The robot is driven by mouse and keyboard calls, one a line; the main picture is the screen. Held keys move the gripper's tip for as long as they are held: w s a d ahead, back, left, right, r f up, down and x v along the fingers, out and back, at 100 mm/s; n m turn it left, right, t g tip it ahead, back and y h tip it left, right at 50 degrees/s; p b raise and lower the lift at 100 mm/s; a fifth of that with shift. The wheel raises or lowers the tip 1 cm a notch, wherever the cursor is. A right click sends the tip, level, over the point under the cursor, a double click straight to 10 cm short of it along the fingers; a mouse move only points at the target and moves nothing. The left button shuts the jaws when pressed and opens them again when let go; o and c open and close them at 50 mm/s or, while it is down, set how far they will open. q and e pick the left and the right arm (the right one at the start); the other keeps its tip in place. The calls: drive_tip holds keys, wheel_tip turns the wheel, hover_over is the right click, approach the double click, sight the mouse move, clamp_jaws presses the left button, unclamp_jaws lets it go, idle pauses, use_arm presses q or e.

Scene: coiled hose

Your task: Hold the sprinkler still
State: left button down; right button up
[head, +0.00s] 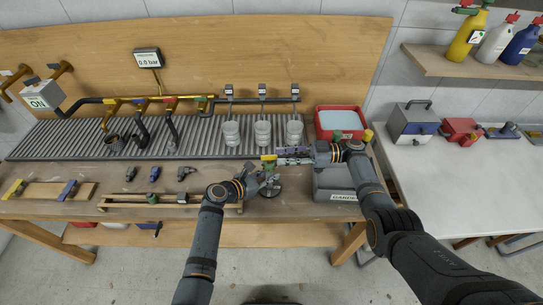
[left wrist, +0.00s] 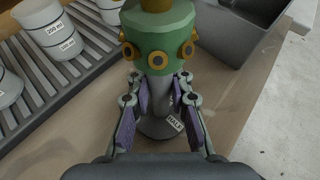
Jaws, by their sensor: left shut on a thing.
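The sprinkler has a green head (left wrist: 160,38) with several dark-centred yellow nozzles, a grey stem and a round dark base (head: 270,191) on the bench. It stands upright, and its base label reads HALF in the left wrist view. My left gripper (head: 262,180) is shut on the stem just below the head; its purple-padded fingers (left wrist: 158,98) lie on both sides. My right gripper (head: 283,156) points left, close above the sprinkler, beside a yellow part (head: 268,157) at its top. I cannot tell whether its fingers hold anything.
Several clear measuring cups (head: 263,133) stand behind on the slatted grey drain (head: 80,140). A grey bin (head: 334,184) and a red tub (head: 318,124) are to the right. Loose fittings (head: 155,174) and a wooden rack (head: 125,200) lie left. The gauge (head: 147,58) reads 0.0 bar.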

drive_tip(key=d, duration=0.7)
drive_tip(key=shift+w, duration=0.15)
drive_tip(key=m+h, duration=0.5)
drive_tip(key=m, duration=3.1)
approach(269, 158)
drive_tip(key=x, duration=0.8)
drive_tip(key=shift+w+a+r, duration=0.1)
drive_tip(key=shift+w+a, duration=0.05)
